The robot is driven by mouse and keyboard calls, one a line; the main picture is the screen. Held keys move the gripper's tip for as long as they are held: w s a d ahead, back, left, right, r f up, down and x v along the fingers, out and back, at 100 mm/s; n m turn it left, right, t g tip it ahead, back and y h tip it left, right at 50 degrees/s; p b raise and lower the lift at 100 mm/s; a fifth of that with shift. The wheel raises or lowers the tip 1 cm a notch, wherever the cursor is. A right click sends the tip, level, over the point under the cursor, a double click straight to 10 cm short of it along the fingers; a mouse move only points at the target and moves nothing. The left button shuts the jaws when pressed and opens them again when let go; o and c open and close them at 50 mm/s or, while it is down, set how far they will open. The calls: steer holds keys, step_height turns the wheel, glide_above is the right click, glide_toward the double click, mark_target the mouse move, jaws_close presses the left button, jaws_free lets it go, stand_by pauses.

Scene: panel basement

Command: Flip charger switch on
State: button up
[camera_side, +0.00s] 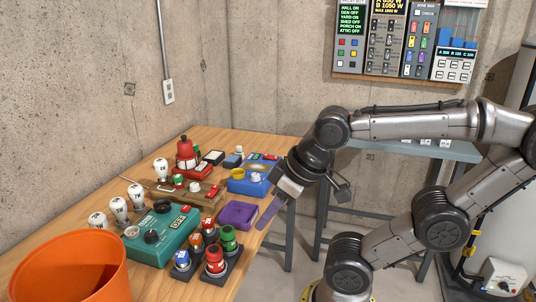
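No charger switch can be made out by a label I can read. Several devices stand close together on the wooden table (50,222). A teal box (178,240) with dark knobs and a small display is at the front middle. My gripper (268,211) points down at the table's right edge, just right of the blue box and purple block. Its fingers are too small and overlapped to tell open from shut.
An orange bucket (70,270) stands at the front left. White bulbs (118,208), red, green and blue capped parts on dark bases (214,262), and a red device (186,155) crowd the table. A panel board (400,40) hangs on the back wall above a grey table (455,150).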

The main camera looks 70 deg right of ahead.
steer(key=w+d+r+m, duration=0.1)
steer(key=w+d+r+m+t+h, duration=0.1)
steer(key=w+r, duration=0.1)
steer(key=w+d+r+m, duration=0.1)
steer(key=m, duration=0.1)
steer(key=shift+w+r+h, duration=0.25)
steer(key=shift+r+h, duration=0.05)
steer(key=shift+r, duration=0.1)
jaws_close()
steer(key=w+d+r+m+h, duration=0.3)
steer(key=w+d+m, duration=0.2)
steer(key=w+d, duration=0.3)
steer(key=w+d+r+m+h, duration=0.35)
steer(key=w+d, duration=0.25)
steer(key=d, duration=0.5)
steer(key=w+d+f+m+g+h, duration=0.1)
steer(key=w+d+f+m+g, duration=0.2)
steer(key=d, duration=0.9)
steer(key=s+d+f+m+g, duration=0.2)
steer(key=s+d+f, duration=0.3)
steer(key=d+f, duration=0.4)
steer(key=shift+s+d+g, duration=0.2)
steer(key=shift+d+g, duration=0.1)
steer(key=shift+d, duration=0.45)
